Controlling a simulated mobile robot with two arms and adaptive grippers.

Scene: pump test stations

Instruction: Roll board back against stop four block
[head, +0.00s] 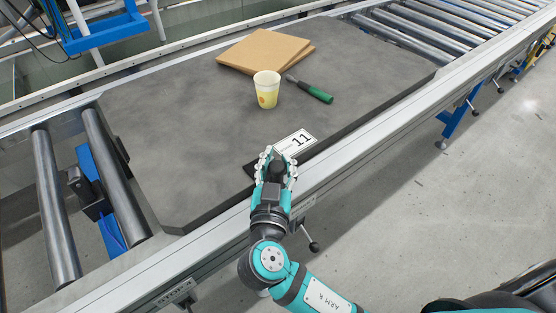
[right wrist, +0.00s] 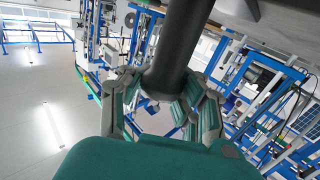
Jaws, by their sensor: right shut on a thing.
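The large dark grey board (head: 170,120) lies flat on the roller conveyor, with a plate marked 11 (head: 296,143) at its near edge. My right gripper (head: 276,160) is at that edge beside the plate. In the right wrist view its fingers (right wrist: 165,95) are closed around a thick dark round handle (right wrist: 184,40). The handle is mostly hidden by the fingers in the head view. My left gripper is not in view.
On the board stand a yellow-white paper cup (head: 266,90), flat brown cardboard sheets (head: 264,50) and a green-handled tool (head: 314,92). Bare rollers show at left (head: 55,208) and upper right (head: 425,35). The near rail (head: 380,134) runs between the board and open floor.

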